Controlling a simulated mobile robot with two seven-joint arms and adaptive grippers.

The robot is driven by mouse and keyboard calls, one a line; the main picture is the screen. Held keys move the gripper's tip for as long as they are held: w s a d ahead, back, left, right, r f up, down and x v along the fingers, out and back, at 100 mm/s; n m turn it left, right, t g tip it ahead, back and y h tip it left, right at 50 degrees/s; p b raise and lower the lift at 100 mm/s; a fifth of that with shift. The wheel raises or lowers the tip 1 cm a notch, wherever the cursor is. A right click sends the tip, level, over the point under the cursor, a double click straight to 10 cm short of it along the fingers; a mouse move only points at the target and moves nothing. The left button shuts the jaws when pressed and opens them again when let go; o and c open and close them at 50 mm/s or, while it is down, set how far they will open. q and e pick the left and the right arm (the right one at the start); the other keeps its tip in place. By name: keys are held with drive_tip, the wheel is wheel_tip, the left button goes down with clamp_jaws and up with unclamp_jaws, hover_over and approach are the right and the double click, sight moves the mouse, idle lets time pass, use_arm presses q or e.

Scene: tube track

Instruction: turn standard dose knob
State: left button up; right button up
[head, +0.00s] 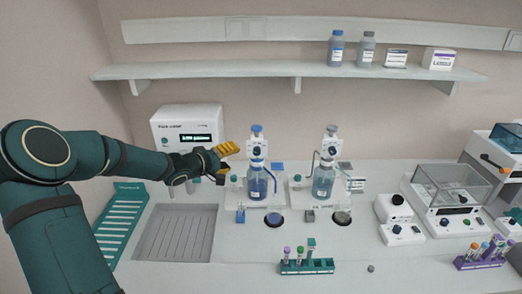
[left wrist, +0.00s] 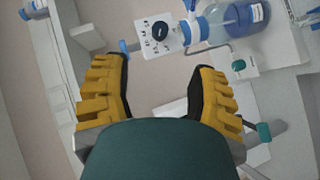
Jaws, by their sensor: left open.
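Two bottle-top dispensers stand on the bench: the left dispenser (head: 257,152) with a blue top and the right dispenser (head: 330,148) with a grey top. Each white head carries a dark round knob, the left knob (head: 256,151) and the right knob (head: 333,153). Their labels are too small to read. My left gripper (head: 227,161) is open and empty, just left of the left dispenser's head and apart from it. In the left wrist view, a dial plate with a dark knob (left wrist: 160,33) lies beyond the open yellow fingers (left wrist: 161,72), attached to a blue-collared bottle. My right gripper is not visible.
A white wall-side unit (head: 188,125) with a display stands behind my left arm. A teal tube rack (head: 307,266) sits at the front, with free bench around it. A balance (head: 450,185) and small knob boxes stand right. A shelf (head: 220,70) hangs above.

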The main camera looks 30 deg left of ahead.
sight(255, 152)
use_arm(q)
drive_tip(key=x, duration=1.2)
drive_tip(key=shift+w+d+f, duration=0.1)
drive_tip(key=shift+w+f, duration=0.15)
drive_tip(key=shift+w, duration=0.1)
clamp_jaws()
